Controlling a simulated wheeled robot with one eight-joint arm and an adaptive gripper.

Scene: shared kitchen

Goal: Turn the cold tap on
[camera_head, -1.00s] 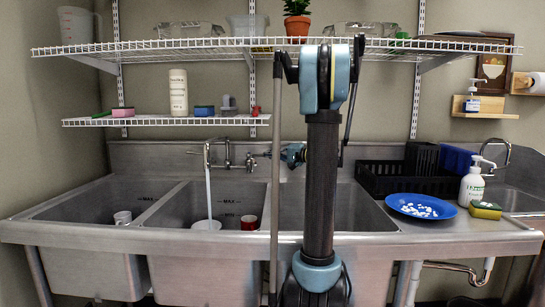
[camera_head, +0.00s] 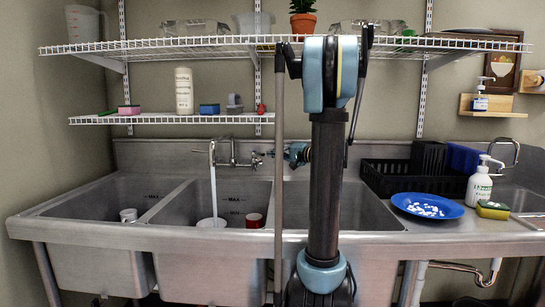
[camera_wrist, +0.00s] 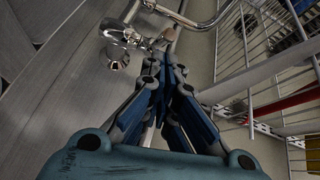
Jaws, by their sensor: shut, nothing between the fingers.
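The wall tap (camera_head: 232,153) sits at the back of the sink, with a spout on the left and a handle on each side. A white stream of water (camera_head: 213,188) runs from the spout into the middle basin. My gripper (camera_head: 268,154) is beside the right tap handle (camera_head: 255,156). In the wrist view, the chrome tap body (camera_wrist: 118,38) is at the upper left. My shut, empty gripper (camera_wrist: 163,58) points at the handle and is very close to it. I cannot tell whether the fingertips touch it.
A wire shelf (camera_head: 180,119) is above the tap, close on the right in the wrist view. The middle basin holds a white bowl (camera_head: 211,223) and a red cup (camera_head: 254,220). A blue plate (camera_head: 427,206), soap bottle (camera_head: 478,185) and black rack (camera_head: 395,180) stand on the right.

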